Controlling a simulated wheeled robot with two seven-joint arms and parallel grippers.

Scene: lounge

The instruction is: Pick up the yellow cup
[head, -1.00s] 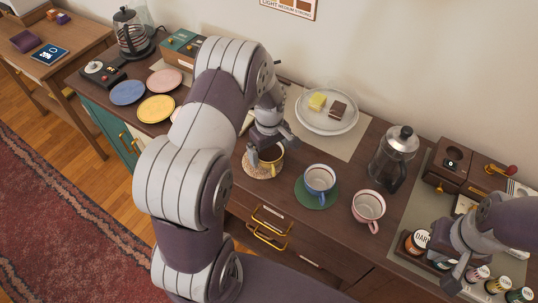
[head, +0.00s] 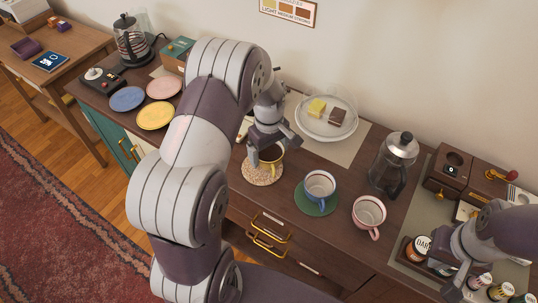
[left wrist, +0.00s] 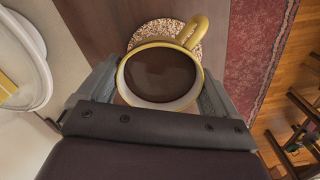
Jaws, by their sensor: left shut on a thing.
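The yellow cup (head: 272,156), filled with something dark, is at the speckled round coaster (head: 262,174). In the left wrist view the cup (left wrist: 160,72) sits between the two fingers, its handle toward the top right, and the coaster (left wrist: 152,29) shows beyond it. My left gripper (head: 268,148) is shut on the cup from above and hides part of it. The cup seems slightly above the coaster, but the gap is hard to judge. My right gripper (head: 462,280) is at the lower right, over the jar rack; its jaws are unclear.
A French press (head: 393,163) and a domed cake plate (head: 326,122) are behind. Three plates, including a yellow one (head: 155,116), lie left.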

